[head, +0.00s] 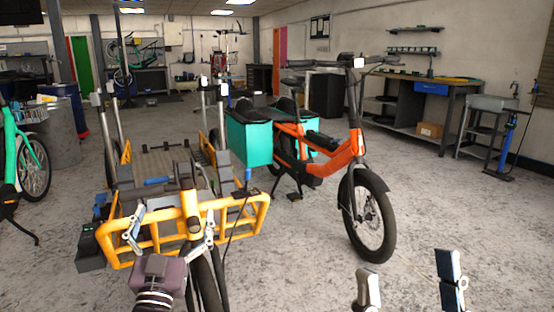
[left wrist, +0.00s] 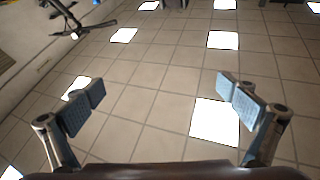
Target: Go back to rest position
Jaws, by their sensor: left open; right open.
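My left gripper (head: 172,223) is at the lower left of the head view, in front of the yellow front frame of a cargo bike (head: 257,215). Its fingers are spread wide with nothing between them. In the left wrist view my left gripper (left wrist: 163,95) is also open and empty, and it faces the tiled ceiling with its bright lamps. My right gripper (head: 408,278) is at the bottom right of the head view. Its two fingertips stand well apart with bare floor between them, and the rest of it is out of the picture.
An orange cargo bike (head: 345,155) with teal boxes (head: 248,142) stands at the centre. A green bike (head: 30,165) is at the left edge. A workbench (head: 430,108) and a grey stand (head: 490,104) line the right wall. Floor at the right is clear.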

